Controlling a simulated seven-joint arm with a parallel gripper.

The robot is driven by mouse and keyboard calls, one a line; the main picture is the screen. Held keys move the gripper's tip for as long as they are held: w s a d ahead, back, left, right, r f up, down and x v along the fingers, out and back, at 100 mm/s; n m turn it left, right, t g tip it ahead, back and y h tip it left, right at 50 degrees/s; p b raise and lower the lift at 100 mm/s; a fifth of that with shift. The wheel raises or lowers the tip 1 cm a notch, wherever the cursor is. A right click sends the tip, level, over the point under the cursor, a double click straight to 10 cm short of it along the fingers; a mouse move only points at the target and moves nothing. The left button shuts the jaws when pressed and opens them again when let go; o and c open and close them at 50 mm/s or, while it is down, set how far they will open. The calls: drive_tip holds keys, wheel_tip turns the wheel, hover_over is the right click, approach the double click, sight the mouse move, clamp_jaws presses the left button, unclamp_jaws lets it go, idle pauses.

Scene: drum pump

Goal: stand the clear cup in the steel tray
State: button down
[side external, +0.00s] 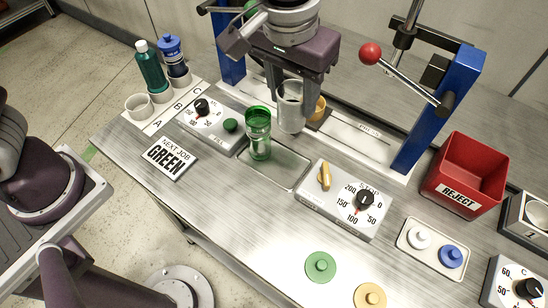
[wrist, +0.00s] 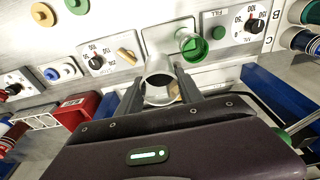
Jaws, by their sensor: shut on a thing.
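The clear cup (side external: 291,112) is upright in my gripper (side external: 290,90), whose fingers are closed on its sides. It also shows between the fingertips (wrist: 160,84) in the wrist view, where I look into the cup's mouth (wrist: 159,66). The steel tray (side external: 282,171) lies flat on the bench, in front of the cup in the side view. The cup is apart from the tray, on its far side; its exact height is unclear. A green cup (side external: 258,138) stands at the tray's left end.
An amber cup (side external: 318,109) is just behind the clear cup. A dial box marked STOP (side external: 343,201) is right of the tray, and a FILL box (side external: 212,122) is left. Blue posts (side external: 437,110) flank the area. A red REJECT bin (side external: 468,175) stands right.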

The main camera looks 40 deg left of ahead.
wheel_tip(320, 180, down, 15)
drive_tip(key=shift+r, duration=0.15)
drive_tip(key=c, duration=1)
unclamp_jaws()
drive_tip(key=shift+c, duration=0.2)
